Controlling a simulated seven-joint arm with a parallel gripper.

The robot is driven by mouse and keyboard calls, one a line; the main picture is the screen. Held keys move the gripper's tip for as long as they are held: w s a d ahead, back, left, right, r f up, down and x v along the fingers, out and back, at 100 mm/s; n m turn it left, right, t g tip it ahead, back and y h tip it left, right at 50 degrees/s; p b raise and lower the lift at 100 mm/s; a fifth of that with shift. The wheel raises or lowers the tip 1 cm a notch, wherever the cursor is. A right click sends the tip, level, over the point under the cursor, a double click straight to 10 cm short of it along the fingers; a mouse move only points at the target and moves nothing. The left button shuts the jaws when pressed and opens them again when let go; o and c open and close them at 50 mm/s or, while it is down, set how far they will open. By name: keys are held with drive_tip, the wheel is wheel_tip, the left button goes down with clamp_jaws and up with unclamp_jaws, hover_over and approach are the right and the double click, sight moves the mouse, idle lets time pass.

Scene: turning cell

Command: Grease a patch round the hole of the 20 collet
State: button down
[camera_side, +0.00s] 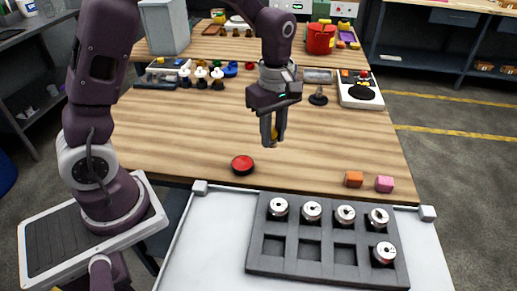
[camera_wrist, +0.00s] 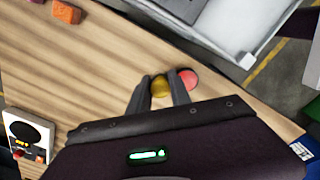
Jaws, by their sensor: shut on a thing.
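My gripper (camera_side: 272,140) hangs pointing down above the wooden table and is shut on a small yellow thing (camera_wrist: 159,86). Most of that thing is hidden between the fingers in the side view. Several silvery collets (camera_side: 312,211) with dark holes stand in a dark tray (camera_side: 255,228) on the white surface at the front. A row runs along the tray's back, and another collet (camera_side: 384,253) sits at its front right. Their numbers are too small to read. A round red disc (camera_side: 243,164) lies on the table, left of and below my gripper in the side view.
An orange block (camera_side: 353,179) and a pink block (camera_side: 384,184) lie near the table's front edge. A white device with a black disc (camera_side: 361,92) stands at the back right. White-topped pieces (camera_side: 201,74) stand at the back left. The table's middle is clear.

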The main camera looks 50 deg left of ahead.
hover_over(243, 163)
drive_tip(key=f, duration=0.1)
drive_tip(key=shift+s+f, duration=0.1)
drive_tip(key=shift+f, duration=2.9)
drive_tip(key=shift+f, duration=0.55)
wheel_tip(243, 163, up, 7)
